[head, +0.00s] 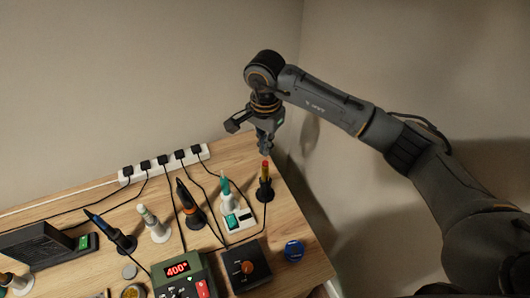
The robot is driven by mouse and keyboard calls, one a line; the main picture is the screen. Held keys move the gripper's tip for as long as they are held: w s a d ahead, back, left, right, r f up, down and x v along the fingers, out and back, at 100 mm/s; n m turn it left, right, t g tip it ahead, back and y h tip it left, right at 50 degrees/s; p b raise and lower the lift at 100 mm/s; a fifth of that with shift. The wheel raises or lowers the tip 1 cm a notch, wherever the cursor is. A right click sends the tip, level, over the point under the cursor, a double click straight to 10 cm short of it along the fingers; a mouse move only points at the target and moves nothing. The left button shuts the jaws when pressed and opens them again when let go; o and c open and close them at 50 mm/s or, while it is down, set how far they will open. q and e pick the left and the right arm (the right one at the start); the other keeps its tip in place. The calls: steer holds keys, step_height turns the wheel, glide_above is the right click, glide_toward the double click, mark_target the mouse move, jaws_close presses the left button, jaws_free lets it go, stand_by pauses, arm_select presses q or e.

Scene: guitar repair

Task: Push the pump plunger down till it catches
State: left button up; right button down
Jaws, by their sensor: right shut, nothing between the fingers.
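A slim upright tool with a red and yellow top (265,169) stands in a black holder (265,190) near the right edge of the wooden bench; it appears to be the pump with its plunger on top. My right gripper (265,151) points down right above that top, with its fingers shut and empty. The fingertips look very close to the red top; I cannot tell whether they touch it. My left gripper is not in view.
A teal-handled tool (227,190), an orange and black iron (186,194), a white tool (148,215) and a blue-tipped tool (97,222) stand to the left. A station reading 400 (178,268), a black box with a knob (246,267) and a blue tin (294,251) lie in front. Cables run to a power strip (164,162).

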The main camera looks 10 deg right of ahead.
mark_target(265, 162)
step_height(265, 162, up, 4)
steer(key=shift+r+p, duration=0.1)
steer(key=shift+p, duration=0.6)
